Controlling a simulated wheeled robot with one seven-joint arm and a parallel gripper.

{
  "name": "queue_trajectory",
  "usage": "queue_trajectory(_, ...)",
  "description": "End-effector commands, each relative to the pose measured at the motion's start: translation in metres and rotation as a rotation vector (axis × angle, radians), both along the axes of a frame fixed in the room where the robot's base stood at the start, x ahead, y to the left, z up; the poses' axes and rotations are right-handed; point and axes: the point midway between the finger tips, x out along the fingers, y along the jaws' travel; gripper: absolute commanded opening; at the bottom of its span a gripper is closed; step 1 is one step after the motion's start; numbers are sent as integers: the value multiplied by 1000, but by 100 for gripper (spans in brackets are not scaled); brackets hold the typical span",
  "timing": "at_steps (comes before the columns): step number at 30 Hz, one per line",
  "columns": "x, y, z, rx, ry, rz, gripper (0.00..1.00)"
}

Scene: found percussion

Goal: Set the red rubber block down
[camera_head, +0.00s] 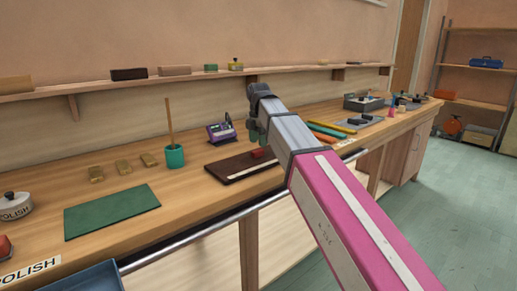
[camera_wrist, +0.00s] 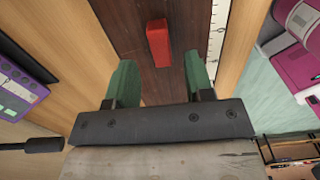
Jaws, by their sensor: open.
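The red rubber block (camera_wrist: 158,42) rests on a dark brown board in the wrist view, just beyond and between my fingertips, touching neither finger. In the head view the block (camera_head: 262,154) shows as a small dark red shape on the board (camera_head: 228,170), which lies on the wooden bench. My gripper (camera_wrist: 158,72) has two green fingers spread wide apart with nothing between them. In the head view my gripper (camera_head: 257,133) is over the board, partly hidden by my arm.
A white ruled strip (camera_wrist: 218,35) runs along the board's edge. A purple device (camera_head: 221,132) and a green cup with a stick (camera_head: 175,156) stand to the left. A green mat (camera_head: 112,211) lies further left. Coloured bars (camera_head: 327,130) lie to the right.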

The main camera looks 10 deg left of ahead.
Motion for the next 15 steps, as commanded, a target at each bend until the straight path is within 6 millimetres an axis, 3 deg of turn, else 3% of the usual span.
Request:
queue_trajectory(7,1,1,47,1,-2,0,48)
queue_trajectory(15,0,0,75,0,0,0,48)
